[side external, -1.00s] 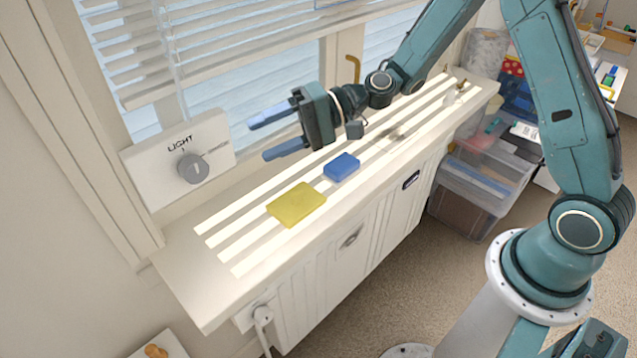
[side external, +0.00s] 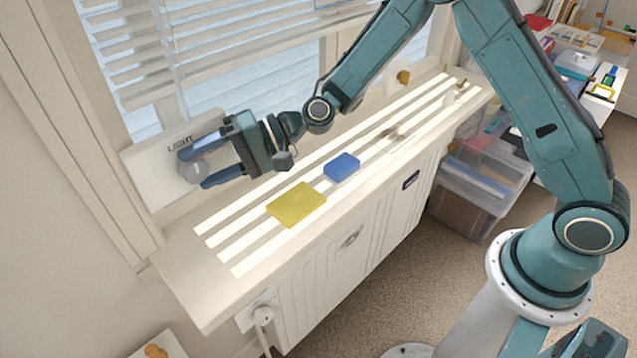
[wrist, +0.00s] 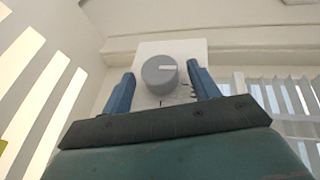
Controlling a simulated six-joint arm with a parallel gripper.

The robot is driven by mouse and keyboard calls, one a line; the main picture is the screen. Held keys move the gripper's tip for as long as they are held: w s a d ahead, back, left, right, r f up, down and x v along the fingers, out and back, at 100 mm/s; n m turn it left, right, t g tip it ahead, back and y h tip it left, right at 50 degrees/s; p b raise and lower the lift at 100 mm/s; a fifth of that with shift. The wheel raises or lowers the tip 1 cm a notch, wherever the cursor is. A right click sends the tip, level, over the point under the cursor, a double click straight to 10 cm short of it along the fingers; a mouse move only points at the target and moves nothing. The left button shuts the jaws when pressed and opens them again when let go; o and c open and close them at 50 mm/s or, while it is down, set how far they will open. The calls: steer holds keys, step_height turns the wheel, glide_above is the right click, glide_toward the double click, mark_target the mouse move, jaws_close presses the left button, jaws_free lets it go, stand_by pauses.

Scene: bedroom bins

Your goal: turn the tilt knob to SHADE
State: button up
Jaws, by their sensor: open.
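The grey round tilt knob (side external: 193,171) sits on a white panel marked LIGHT (side external: 143,176) beside the window. In the side view my gripper's fingers partly cover the knob and panel. In the wrist view the knob (wrist: 160,73) shows whole, with a pale pointer bar on its face. My gripper (side external: 200,167) is open, its blue fingertips at the panel. In the wrist view the two fingers (wrist: 163,90) stand on either side of the knob, with gaps between. A SHADE mark cannot be read in either view.
A white sill (side external: 205,300) runs below the window with bright light stripes across it. A yellow block (side external: 297,204) and a blue block (side external: 342,167) lie on it. Slatted blinds (side external: 230,50) hang above. Clear plastic bins (side external: 480,190) stand at the right.

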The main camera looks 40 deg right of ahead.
steer(key=shift+x, duration=1)
steer(key=shift+c, duration=0.4)
steer(key=c, duration=0.9)
steer(key=shift+f+y, duration=0.1)
steer(key=shift+y, duration=0.3)
steer(key=shift+m+t+y, duration=0.4)
steer(key=shift+m+y, duration=0.1)
steer(key=shift+y, duration=0.3)
